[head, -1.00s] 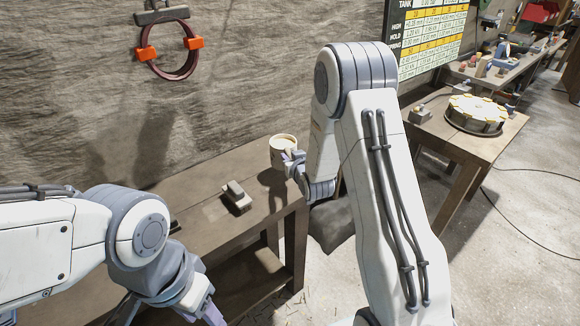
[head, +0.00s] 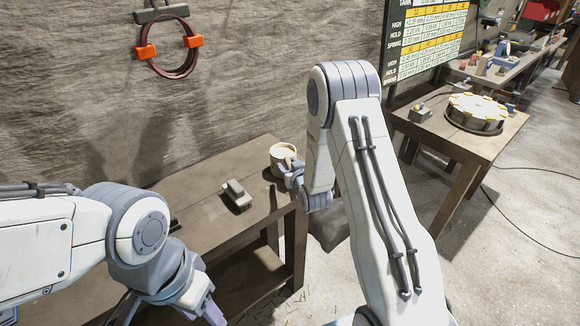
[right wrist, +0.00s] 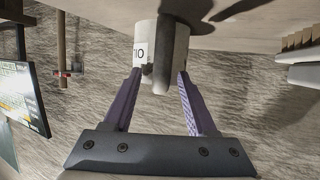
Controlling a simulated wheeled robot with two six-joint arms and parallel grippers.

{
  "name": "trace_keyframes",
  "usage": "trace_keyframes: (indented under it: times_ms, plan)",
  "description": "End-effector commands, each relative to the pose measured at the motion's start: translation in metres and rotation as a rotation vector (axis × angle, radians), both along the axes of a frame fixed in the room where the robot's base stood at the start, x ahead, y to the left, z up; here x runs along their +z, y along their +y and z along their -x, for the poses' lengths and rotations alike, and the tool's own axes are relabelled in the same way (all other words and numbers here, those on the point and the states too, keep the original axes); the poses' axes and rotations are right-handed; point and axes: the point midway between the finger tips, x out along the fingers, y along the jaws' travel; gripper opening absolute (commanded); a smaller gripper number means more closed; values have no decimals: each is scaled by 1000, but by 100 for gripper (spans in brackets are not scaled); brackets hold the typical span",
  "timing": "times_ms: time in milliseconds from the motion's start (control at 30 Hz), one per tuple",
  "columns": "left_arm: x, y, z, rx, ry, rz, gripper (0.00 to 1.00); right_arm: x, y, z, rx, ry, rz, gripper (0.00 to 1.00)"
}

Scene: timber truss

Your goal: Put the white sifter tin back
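The white sifter tin (head: 283,155) stands upright at the far right end of the wooden bench, close to the wall. In the right wrist view, which is upside down, the tin (right wrist: 143,50) shows dark lettering and a dark handle facing me. My right gripper (head: 292,167) is at the tin's handle side. In the wrist view its two purple fingers (right wrist: 160,78) are spread on either side of the handle, with gaps showing, so it looks open.
A cable coil with orange clips (head: 168,48) hangs on the wall. Another table (head: 450,138) with a round tray (head: 477,112) stands at the right. The bench top left of the block is mostly clear.

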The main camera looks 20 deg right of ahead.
Motion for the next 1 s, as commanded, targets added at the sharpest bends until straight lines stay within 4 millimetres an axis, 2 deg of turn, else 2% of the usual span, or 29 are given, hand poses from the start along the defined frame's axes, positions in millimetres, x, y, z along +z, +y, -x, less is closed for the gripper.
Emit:
trace_keyframes:
  times_ms: [267,467,733,800,1000]
  plan:
    - [6,0,0,0,0,0,50,6,0,1,0,0,0,57]
    - [-2,0,0,0,0,0,50,15,2,32,0,1,0,57]
    - [-9,0,0,0,0,0,50,35,4,86,-1,0,0,57]
    - [9,0,0,0,1,-1,50,43,4,91,0,6,0,57]
    - [30,0,0,0,0,0,50,46,5,104,0,5,0,57]
